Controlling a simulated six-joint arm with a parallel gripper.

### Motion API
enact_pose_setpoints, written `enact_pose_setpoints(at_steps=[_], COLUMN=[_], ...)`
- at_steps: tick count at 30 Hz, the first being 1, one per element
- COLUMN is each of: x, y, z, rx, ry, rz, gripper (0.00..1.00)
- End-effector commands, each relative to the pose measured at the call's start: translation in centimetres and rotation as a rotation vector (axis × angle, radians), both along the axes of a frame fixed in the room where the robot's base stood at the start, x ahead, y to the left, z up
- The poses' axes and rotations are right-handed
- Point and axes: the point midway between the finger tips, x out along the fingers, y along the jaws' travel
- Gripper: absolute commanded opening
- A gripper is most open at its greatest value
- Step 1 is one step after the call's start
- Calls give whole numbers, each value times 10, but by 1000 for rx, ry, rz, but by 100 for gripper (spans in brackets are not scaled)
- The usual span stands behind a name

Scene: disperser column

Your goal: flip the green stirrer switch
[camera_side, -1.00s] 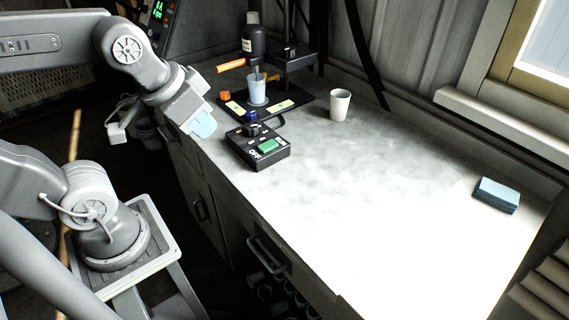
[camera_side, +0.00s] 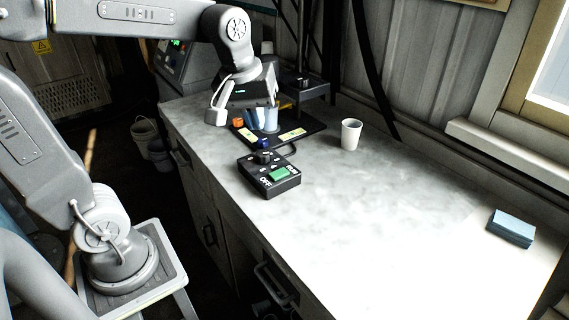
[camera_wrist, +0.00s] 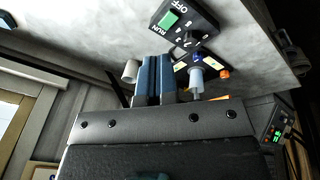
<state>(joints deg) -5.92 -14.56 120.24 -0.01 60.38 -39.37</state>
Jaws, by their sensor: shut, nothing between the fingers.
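The green stirrer switch (camera_side: 279,175) sits on top of a black control box (camera_side: 254,183) near the bench's left edge. In the wrist view the green switch (camera_wrist: 168,20) shows at the top, between RUN and OFF labels on the box (camera_wrist: 203,22). My gripper (camera_side: 259,124) is above and behind the box, apart from it, in front of the stirrer stand. Its blue fingers (camera_wrist: 155,78) are together and empty in the wrist view. The arm hides much of the stirrer.
A light-blue beaker (camera_wrist: 196,79) stands close by the fingers in the wrist view. A white cup (camera_side: 351,134) stands right of the stand's black base (camera_side: 314,127). A blue block (camera_side: 511,228) lies far right. The bench middle is clear.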

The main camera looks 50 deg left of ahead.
Motion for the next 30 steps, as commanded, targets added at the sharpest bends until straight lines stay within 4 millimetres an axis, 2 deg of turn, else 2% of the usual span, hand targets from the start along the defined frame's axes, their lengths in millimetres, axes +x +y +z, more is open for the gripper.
enact_pose_setpoints(at_steps=[1, 6, 12, 18, 30], x=[14, 55, 89, 102, 103], y=[6, 25, 43, 52, 53], z=[-4, -16, -35, -45, -47], rx=[-19, -75, -108, -117, -118], ry=[30, 114, 188, 218, 220], rz=[84, 376, 643, 765, 778], gripper=[0, 0, 0, 0, 0])
